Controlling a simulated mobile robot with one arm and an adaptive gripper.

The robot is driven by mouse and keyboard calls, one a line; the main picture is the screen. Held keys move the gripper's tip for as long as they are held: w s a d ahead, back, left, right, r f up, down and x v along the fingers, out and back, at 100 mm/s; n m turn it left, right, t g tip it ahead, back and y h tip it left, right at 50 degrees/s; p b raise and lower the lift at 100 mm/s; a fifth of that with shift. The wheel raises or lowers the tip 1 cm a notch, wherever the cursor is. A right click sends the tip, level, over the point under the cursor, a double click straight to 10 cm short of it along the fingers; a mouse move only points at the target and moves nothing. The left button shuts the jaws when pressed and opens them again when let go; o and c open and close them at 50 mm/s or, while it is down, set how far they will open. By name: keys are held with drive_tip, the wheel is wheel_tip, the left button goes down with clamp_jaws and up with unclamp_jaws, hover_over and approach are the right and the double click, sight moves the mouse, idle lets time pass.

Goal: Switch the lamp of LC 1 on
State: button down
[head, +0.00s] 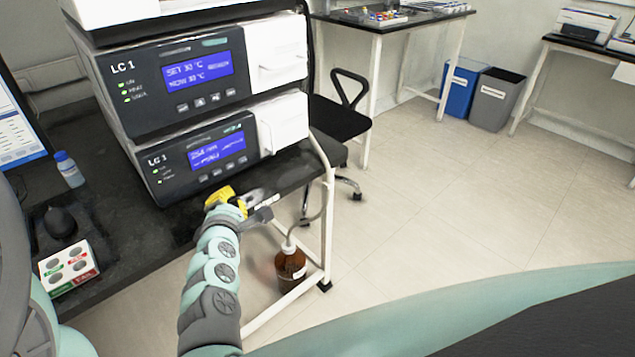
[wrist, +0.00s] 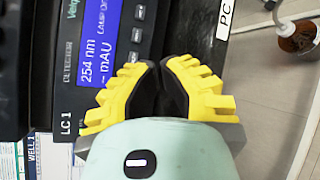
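The LC 1 stack stands on the dark bench in the head view. Its upper module (head: 180,80) has a blue screen reading SET 30 °C. Below it, the lower module (head: 208,160) has a blue screen and a row of small buttons. In the wrist view the detector module (wrist: 66,85) is labelled LC-1. Its screen (wrist: 97,45) shows 254 nm and mAU; the lamp line is too small to read surely. Several dark buttons (wrist: 139,13) run beside the screen. My gripper (head: 222,195) is just below the lower module's front; its yellow fingers (wrist: 160,64) are together, empty, near the buttons.
A brown bottle (head: 290,264) stands under the bench end. A blue-capped bottle (head: 68,168) and a box with round wells (head: 68,266) are on the bench at left. A black chair (head: 340,120) stands behind the bench end. The floor at right is clear.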

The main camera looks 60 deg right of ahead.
sight(217, 178)
drive_tip(key=w, duration=0.2)
drive_tip(key=w+b, duration=0.1)
drive_tip(key=shift+w+d, duration=0.55)
drive_tip(key=shift+w, duration=0.5)
drive_tip(key=shift+b, duration=0.35)
idle(0.4)
drive_tip(key=shift+w+d, duration=0.1)
drive_tip(key=shift+w, duration=0.3)
drive_tip(key=shift+w+d+b, duration=0.1)
drive_tip(key=shift+w+b, duration=0.3)
drive_tip(key=shift+b, duration=0.05)
idle(0.5)
drive_tip(key=shift+s, duration=0.15)
drive_tip(key=shift+s+a, duration=0.2)
drive_tip(key=shift+s, duration=0.5)
